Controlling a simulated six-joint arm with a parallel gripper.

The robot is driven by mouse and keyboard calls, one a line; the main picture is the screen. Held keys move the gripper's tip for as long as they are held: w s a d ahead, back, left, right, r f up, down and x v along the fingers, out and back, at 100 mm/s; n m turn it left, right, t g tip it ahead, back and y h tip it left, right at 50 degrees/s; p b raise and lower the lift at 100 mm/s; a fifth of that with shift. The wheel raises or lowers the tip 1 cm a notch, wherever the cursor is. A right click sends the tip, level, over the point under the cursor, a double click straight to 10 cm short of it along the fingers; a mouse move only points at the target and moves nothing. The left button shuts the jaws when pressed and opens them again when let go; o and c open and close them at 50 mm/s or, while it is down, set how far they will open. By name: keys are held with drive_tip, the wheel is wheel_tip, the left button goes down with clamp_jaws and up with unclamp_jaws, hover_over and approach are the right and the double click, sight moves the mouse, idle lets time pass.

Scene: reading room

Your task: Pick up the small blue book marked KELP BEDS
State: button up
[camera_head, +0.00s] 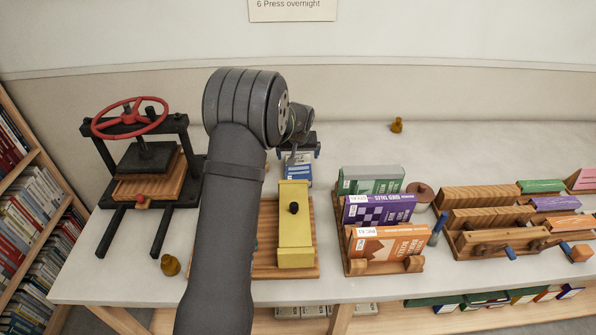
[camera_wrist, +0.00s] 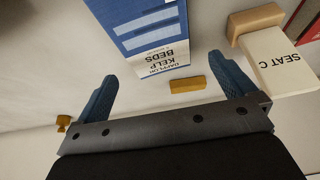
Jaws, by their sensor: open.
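The small blue book (camera_wrist: 148,30) stands out in the wrist view, with a white label reading KELP BEDS upside down at its near end. In the head view its blue and white cover (camera_head: 298,174) shows just below my gripper (camera_head: 299,153), partly hidden by it. In the wrist view my gripper (camera_wrist: 162,66) is open, its two blue fingers apart, one to each side of the book's labelled end. Nothing is held between them. I cannot tell the exact gap between fingers and book.
A yellow block with a black knob (camera_head: 295,235) stands on a wooden board in front of the book. A rack of books, a green one (camera_head: 370,180) rearmost, is to the right. A red-wheeled press (camera_head: 130,117) stands left. A SEAT C block (camera_wrist: 280,62) lies near the right finger.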

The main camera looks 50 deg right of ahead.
sight(298, 163)
drive_tip(key=shift+x, duration=2.6)
drive_tip(key=shift+s+f, duration=0.1)
drive_tip(key=shift+f, duration=0.15)
drive_tip(key=shift+c, duration=0.4)
drive_tip(key=c, duration=1)
